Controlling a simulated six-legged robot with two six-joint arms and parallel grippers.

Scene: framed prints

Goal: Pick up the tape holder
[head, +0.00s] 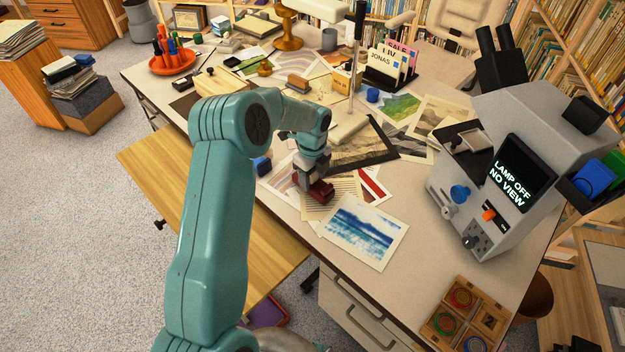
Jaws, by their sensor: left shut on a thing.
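My left gripper (316,180) reaches down over the prints near the front of the desk. It is shut on a small dark red block-like thing (321,193), which looks like the tape holder. The gripper hides the top of it. It is over a striped cream sheet, and I cannot tell whether it touches the sheet or is just above it. My right gripper is not in view.
A blue seascape print (362,235) lies just in front of the gripper. A dark-framed picture (380,150) lies behind it. A grey machine (510,160) stands at the right. An orange dish of pens (172,62) stands at the back left.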

